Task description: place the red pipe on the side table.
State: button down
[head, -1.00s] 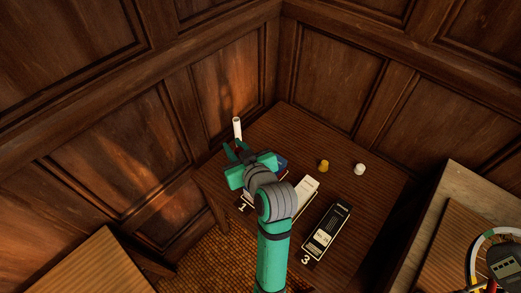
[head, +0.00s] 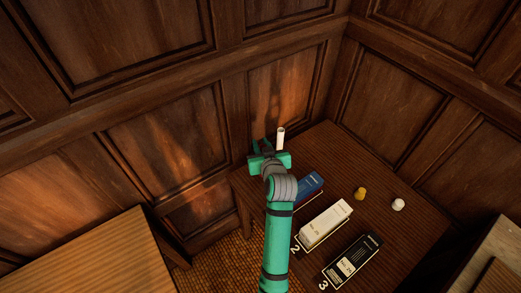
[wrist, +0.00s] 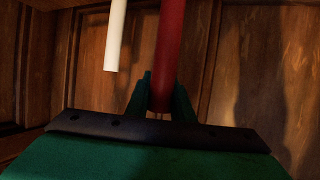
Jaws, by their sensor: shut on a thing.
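My gripper (wrist: 159,98) is shut on the red pipe (wrist: 169,45), which stands up between its two fingers in the wrist view. In the head view my gripper (head: 263,148) is over the far left edge of the table with the boxes, and I cannot make out the red pipe there. A bare wooden table top (head: 90,258), possibly the side table, is at the lower left of the head view, apart from my gripper.
A white pipe (head: 280,138) stands close by my gripper, also in the wrist view (wrist: 116,35). The dark table (head: 407,222) holds blue (head: 309,187), white (head: 325,222) and black (head: 353,261) boxes, a yellow peg (head: 360,193) and a white peg (head: 398,204). Panelled walls rise behind.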

jog(key=shift+w+a+f, duration=0.1)
jog(key=shift+w+f, duration=0.05)
jog(key=shift+f, duration=0.8)
jog(key=shift+w+f, duration=0.15)
jog(key=shift+f, duration=0.9)
jog(key=c, duration=1.5)
grip_release()
jog(key=shift+c, duration=0.2)
